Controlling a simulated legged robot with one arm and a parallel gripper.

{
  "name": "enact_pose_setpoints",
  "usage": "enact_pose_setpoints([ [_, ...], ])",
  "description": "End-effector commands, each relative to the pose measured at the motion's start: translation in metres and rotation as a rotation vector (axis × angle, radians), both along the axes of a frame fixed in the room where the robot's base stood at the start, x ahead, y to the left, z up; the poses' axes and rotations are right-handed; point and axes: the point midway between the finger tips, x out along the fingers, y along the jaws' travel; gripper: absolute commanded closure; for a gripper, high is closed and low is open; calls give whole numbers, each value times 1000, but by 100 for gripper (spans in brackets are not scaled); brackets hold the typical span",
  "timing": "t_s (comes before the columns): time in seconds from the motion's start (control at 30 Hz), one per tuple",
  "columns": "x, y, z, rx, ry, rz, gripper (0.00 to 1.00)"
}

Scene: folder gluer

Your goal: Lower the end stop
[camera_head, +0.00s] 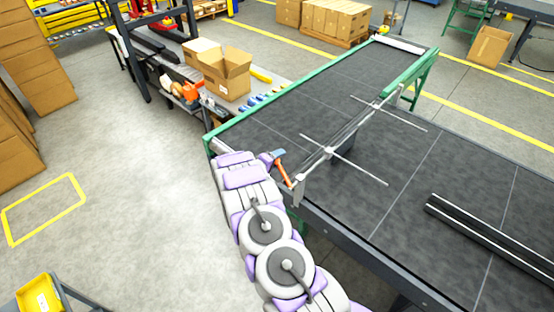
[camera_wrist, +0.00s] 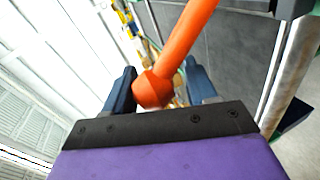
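The end stop (camera_head: 345,133) is a grey bar with thin cross rods, spanning the dark conveyor belt. At its near end an orange lever (camera_head: 283,170) slants at the belt's edge. My gripper (camera_head: 272,156) is at this lever's upper left end. In the wrist view the orange lever (camera_wrist: 182,45) runs down from the top, its thick end between the two dark blue fingers of my gripper (camera_wrist: 160,85). The fingers stand apart, with a gap visible on the right side of the lever. Firm contact does not show.
The green-railed conveyor (camera_head: 300,92) fills the right side, with a dark rail (camera_head: 490,235) lying across it. A bench with an open cardboard box (camera_head: 227,75) stands behind my gripper. Stacked boxes (camera_head: 35,65) are at the left. The floor at left centre is clear.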

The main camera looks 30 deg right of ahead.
Motion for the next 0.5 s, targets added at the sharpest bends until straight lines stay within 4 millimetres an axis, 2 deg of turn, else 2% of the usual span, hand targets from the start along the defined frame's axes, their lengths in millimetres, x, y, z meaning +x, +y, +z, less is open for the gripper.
enact_pose_setpoints([
  [0.33,-2,1,2,1,-2,-2,37],
  [0.5,-6,15,7,3,-5,0,37],
])
